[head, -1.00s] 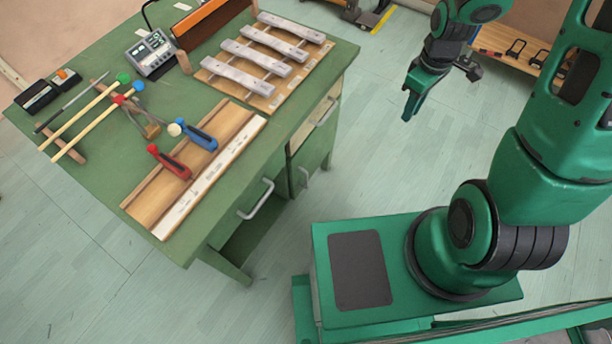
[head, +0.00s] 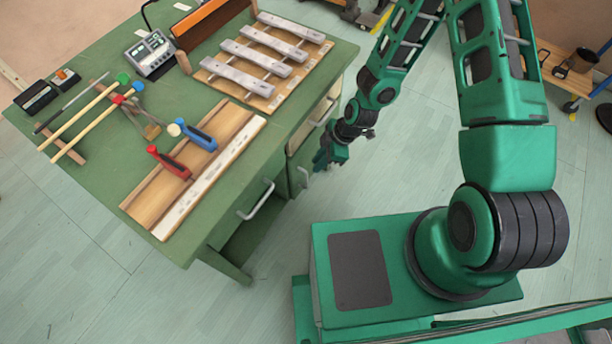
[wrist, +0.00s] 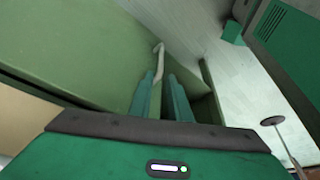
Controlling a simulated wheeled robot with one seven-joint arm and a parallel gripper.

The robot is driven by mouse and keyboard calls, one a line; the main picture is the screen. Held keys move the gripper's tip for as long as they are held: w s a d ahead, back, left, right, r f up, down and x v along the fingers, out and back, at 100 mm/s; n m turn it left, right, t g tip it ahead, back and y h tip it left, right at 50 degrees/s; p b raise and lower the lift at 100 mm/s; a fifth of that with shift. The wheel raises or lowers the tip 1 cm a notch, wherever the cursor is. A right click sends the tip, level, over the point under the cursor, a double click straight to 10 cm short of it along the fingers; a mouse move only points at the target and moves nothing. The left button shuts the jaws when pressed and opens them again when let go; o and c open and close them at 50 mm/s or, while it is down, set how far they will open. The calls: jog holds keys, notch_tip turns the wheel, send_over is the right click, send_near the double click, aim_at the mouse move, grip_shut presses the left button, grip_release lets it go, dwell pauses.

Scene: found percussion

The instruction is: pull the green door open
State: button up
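The green door (head: 296,174) is the lower front panel at the right end of the green desk. It looks shut. Its pale handle (head: 303,181) is partly hidden by my gripper in the head view. My gripper (head: 321,163) is at the door front, pointing toward it. In the wrist view its two teal fingers (wrist: 164,95) stand apart, with a gap between them. The pale handle (wrist: 159,50) shows at and just beyond the fingertips, in line with the gap. I cannot tell whether either finger touches it.
Above the door is a drawer with a pale front (head: 314,122). Another grey handle (head: 257,200) sits on the desk front to the left. The green desk (head: 90,175) carries a xylophone (head: 262,57), mallets and tools. The floor (head: 420,172) right of the door is clear.

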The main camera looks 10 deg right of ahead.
send_over(306, 187)
jog(key=f, duration=1)
jog(key=shift+w, duration=0.35)
grip_shut()
